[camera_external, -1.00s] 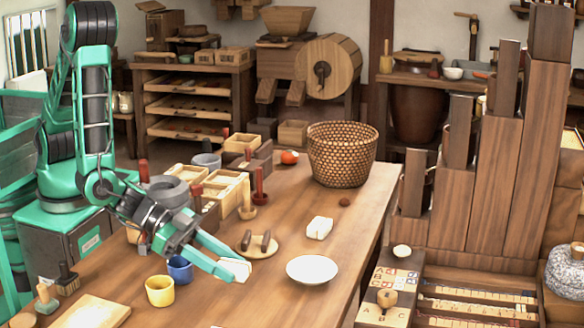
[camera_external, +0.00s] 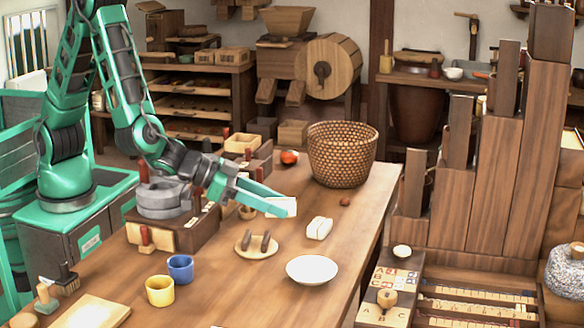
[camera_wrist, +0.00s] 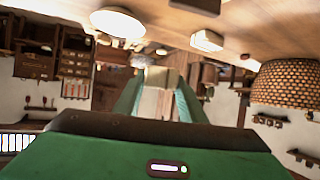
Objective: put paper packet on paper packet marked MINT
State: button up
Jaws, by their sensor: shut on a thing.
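My gripper (camera_external: 272,203) is shut on a white paper packet (camera_external: 286,207) and holds it above the table, to the left of and behind a second white paper packet (camera_external: 319,228). The second packet lies flat on the table; no MINT marking can be read on it at this size. In the wrist view, the held packet (camera_wrist: 158,78) is between my fingers, and the packet on the table (camera_wrist: 207,40) is beyond them, up and to the right. The two packets are apart.
A white plate (camera_external: 312,269) lies in front of the table packet. A round wooden board (camera_external: 257,252) with two dark handles is to the left. A woven basket (camera_external: 342,155) stands behind, with a small brown ball (camera_external: 345,201) near it. Blue (camera_external: 180,268) and yellow (camera_external: 159,290) cups stand front left.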

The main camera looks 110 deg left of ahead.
jog(key=a+r+n+g+y, duration=0.3)
jog(key=a+n+y, duration=0.2)
jog(key=a, duration=1.7)
send_over(315, 224)
notch_tip(315, 224, down, 7)
jog(key=shift+d+r, duration=0.1)
jog(key=shift+f, duration=2.05)
jog(key=shift+f, duration=0.1)
jog(key=o, duration=1.1)
jog(key=shift+c, duration=0.2)
